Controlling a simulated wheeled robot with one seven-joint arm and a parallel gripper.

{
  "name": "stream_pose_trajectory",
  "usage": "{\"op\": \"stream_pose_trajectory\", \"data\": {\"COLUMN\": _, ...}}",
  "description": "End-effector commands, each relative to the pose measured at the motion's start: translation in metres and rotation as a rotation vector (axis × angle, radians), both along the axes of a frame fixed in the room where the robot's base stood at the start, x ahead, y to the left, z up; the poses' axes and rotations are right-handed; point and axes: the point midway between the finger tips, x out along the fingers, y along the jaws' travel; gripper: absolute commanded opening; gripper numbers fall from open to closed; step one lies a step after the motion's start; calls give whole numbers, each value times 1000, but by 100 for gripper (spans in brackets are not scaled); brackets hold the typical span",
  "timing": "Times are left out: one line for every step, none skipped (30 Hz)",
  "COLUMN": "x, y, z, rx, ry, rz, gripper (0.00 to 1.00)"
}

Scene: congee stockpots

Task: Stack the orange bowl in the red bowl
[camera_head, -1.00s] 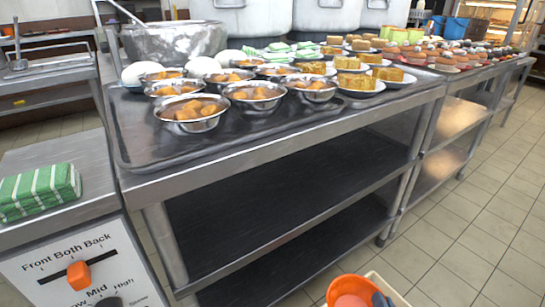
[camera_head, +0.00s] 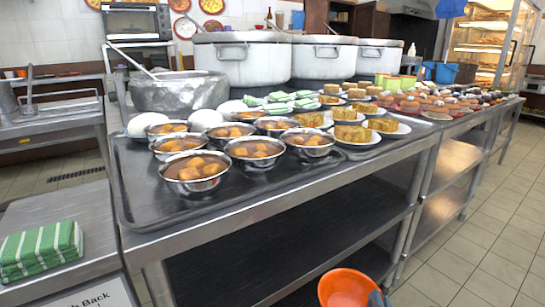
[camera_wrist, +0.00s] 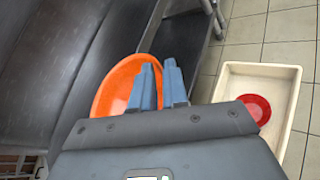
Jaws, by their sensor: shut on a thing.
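My gripper (camera_wrist: 159,70) has blue-grey fingers and is shut on the rim of the orange bowl (camera_wrist: 116,84). The bowl is tilted and hangs left of the fingers in the wrist view. The orange bowl (camera_head: 347,284) also shows at the bottom edge of the head view, in front of the metal shelving, with part of my gripper (camera_head: 379,300) at its right. The small red bowl (camera_wrist: 257,108) lies in a cream tray (camera_wrist: 287,72) at the right of the wrist view, apart from the orange bowl. The red bowl is out of sight in the head view.
A steel table (camera_head: 290,185) with open shelves carries a dark tray (camera_head: 140,192) of several food bowls, plates and large stockpots (camera_head: 243,62). A green striped cloth (camera_head: 42,250) lies on the left counter. Tiled floor (camera_head: 470,235) is clear at the right.

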Motion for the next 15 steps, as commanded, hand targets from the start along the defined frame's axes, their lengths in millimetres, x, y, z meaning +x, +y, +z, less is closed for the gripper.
{"op": "stream_pose_trajectory", "data": {"x": -2, "y": 1, "z": 10, "rx": -1, "ry": 0, "rz": 9, "gripper": 0}}
{"op": "stream_pose_trajectory", "data": {"x": -3, "y": 2, "z": 11, "rx": -1, "ry": 1, "rz": 13, "gripper": 0}}
{"op": "stream_pose_trajectory", "data": {"x": -4, "y": 3, "z": 13, "rx": 0, "ry": 0, "rz": 18, "gripper": 0}}
{"op": "stream_pose_trajectory", "data": {"x": -5, "y": 3, "z": 15, "rx": 0, "ry": -1, "rz": 24, "gripper": 0}}
{"op": "stream_pose_trajectory", "data": {"x": -6, "y": 4, "z": 16, "rx": -1, "ry": -1, "rz": 28, "gripper": 0}}
{"op": "stream_pose_trajectory", "data": {"x": -8, "y": 4, "z": 19, "rx": -2, "ry": -1, "rz": 34, "gripper": 0}}
{"op": "stream_pose_trajectory", "data": {"x": -9, "y": 4, "z": 20, "rx": -2, "ry": -3, "rz": 39, "gripper": 0}}
{"op": "stream_pose_trajectory", "data": {"x": -10, "y": 5, "z": 21, "rx": -2, "ry": -2, "rz": 44, "gripper": 0}}
{"op": "stream_pose_trajectory", "data": {"x": -11, "y": 5, "z": 24, "rx": -1, "ry": -3, "rz": 50, "gripper": 0}}
{"op": "stream_pose_trajectory", "data": {"x": -12, "y": 5, "z": 25, "rx": -1, "ry": -4, "rz": 55, "gripper": 0}}
{"op": "stream_pose_trajectory", "data": {"x": -13, "y": 6, "z": 26, "rx": -2, "ry": -4, "rz": 60, "gripper": 0}}
{"op": "stream_pose_trajectory", "data": {"x": -15, "y": 7, "z": 29, "rx": -2, "ry": -4, "rz": 69, "gripper": 0}}
{"op": "stream_pose_trajectory", "data": {"x": -16, "y": 7, "z": 30, "rx": -1, "ry": -4, "rz": 73, "gripper": 0}}
{"op": "stream_pose_trajectory", "data": {"x": -18, "y": 7, "z": 31, "rx": -1, "ry": -4, "rz": 77, "gripper": 0}}
{"op": "stream_pose_trajectory", "data": {"x": -19, "y": 7, "z": 34, "rx": -1, "ry": -5, "rz": 85, "gripper": 0}}
